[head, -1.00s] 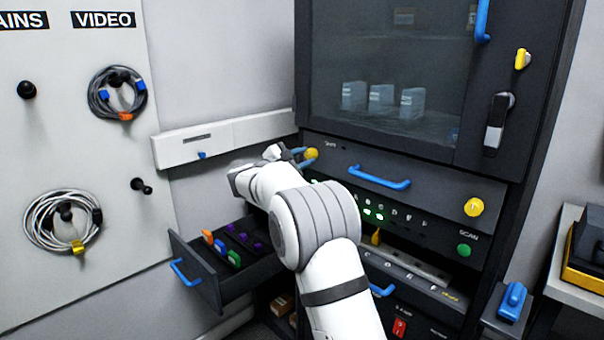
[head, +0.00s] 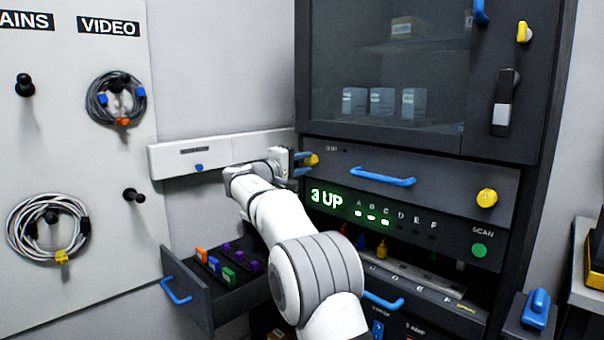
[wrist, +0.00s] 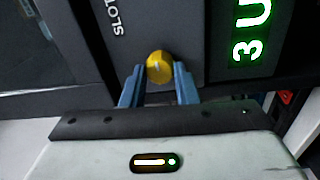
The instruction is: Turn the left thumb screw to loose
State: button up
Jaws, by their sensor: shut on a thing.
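The left thumb screw is a yellow round knob (head: 312,160) at the upper left of the dark front panel (head: 440,190). In the wrist view the knob (wrist: 160,67) sits between the two blue fingers of my gripper (wrist: 160,84). My gripper (head: 301,164) is shut on the knob, coming from the left in the head view. The fingers hide part of the knob's sides. I cannot tell from the picture how far the screw is turned. The right yellow thumb screw (head: 487,198) stands at the panel's right end.
A blue handle (head: 368,177) runs across the panel, above a lit display (head: 326,199) reading "3 UP". An open drawer (head: 187,290) with coloured pieces juts out at lower left. A glass-fronted door (head: 385,70) stands above. Cables hang on the left wall board (head: 100,190).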

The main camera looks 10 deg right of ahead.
jog(key=shift+d+f+m+b, duration=0.1)
jog(key=shift+f+m+b, duration=0.1)
jog(key=shift+m+b, duration=0.3)
jog(key=shift+m, duration=0.3)
jog(key=o, duration=1)
jog(key=shift+r, duration=0.15)
jog(key=v, duration=0.8)
